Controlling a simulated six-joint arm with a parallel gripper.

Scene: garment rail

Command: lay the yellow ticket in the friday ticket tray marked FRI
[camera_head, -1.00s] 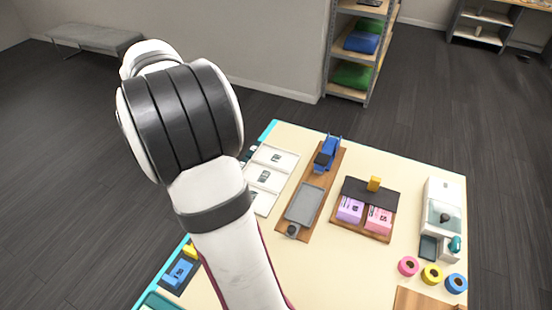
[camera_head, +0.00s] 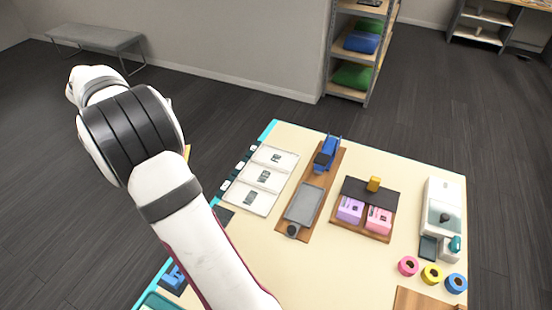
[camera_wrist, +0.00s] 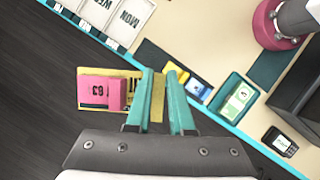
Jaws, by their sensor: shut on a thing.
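My gripper (camera_wrist: 162,78) shows in the wrist view as two teal fingers, shut on the yellow ticket (camera_wrist: 130,77). The ticket sticks out to the left of the fingers and carries a pink block with dark print. It is held over the dark floor, beyond the table's teal edge. In the head view my arm hides the gripper; only a yellow sliver (camera_head: 187,152) shows beside it. Three white day trays stand along the table's left edge. The far one (camera_head: 292,158) is probably FRI, its print too small to read; WED and MON show in the wrist view.
A wooden board with a grey tray (camera_head: 304,204) and blue tool (camera_head: 327,154) stands right of the day trays.

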